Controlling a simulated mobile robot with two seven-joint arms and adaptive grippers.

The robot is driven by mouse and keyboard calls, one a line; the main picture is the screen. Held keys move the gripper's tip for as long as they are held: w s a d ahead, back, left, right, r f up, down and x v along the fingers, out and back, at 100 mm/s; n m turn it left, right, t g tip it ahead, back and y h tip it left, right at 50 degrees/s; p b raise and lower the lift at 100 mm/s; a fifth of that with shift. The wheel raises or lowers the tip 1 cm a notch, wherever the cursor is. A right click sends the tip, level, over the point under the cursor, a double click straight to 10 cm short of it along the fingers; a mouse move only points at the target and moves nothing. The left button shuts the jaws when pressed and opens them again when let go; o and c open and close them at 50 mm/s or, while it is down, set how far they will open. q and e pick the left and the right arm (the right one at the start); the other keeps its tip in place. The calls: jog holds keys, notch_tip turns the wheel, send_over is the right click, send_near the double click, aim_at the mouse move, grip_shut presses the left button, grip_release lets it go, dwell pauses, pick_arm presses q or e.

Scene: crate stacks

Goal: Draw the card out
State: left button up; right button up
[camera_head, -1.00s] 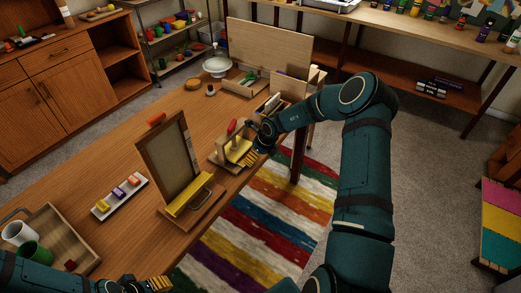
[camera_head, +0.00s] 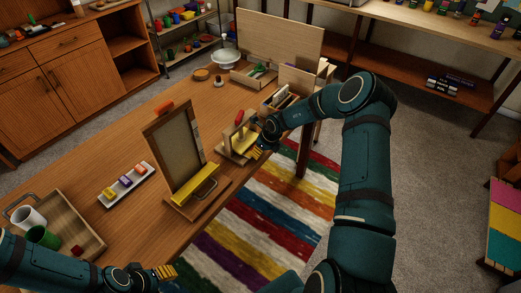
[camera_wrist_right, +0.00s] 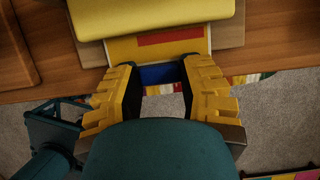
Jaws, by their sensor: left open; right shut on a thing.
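A card (camera_wrist_right: 155,46) with yellow, red and blue bands shows in the right wrist view. Its far part goes under a yellow block (camera_wrist_right: 150,14) above a wooden base (camera_wrist_right: 228,34). My right gripper (camera_wrist_right: 158,74) is shut on the card's blue near end. In the head view, my right gripper (camera_head: 261,150) is at the table's right edge, beside the small wooden holder (camera_head: 230,153) with its yellow block (camera_head: 243,142). The arm hides part of the holder there. My left gripper (camera_head: 165,272) is open and empty at the bottom of the head view.
A framed board (camera_head: 177,150) stands on the table left of the holder. A white tray with colored blocks (camera_head: 127,184) and a wooden tray (camera_head: 72,215) with cups are further left. A bowl (camera_head: 225,58) and wooden boxes stand at the back. A striped rug (camera_head: 285,200) lies below.

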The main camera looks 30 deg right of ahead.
jog(key=shift+r+p, duration=0.1)
jog(key=shift+p, duration=0.4)
dwell(0.9)
dwell(0.4)
jog(key=shift+s+d+r+p, duration=0.1)
jog(key=shift+s+d+p, duration=0.2)
jog(key=shift+s+p, duration=0.35)
jog(key=shift+s+d+p, duration=0.3)
jog(key=shift+s+p, duration=0.05)
jog(key=shift+s, duration=0.45)
jog(key=s+d+p, duration=0.4)
jog(key=s+p, duration=0.1)
jog(key=s, duration=0.6)
jog(key=shift+d+p, duration=0.25)
jog(key=shift+p, duration=0.15)
dwell(0.5)
dwell(0.3)
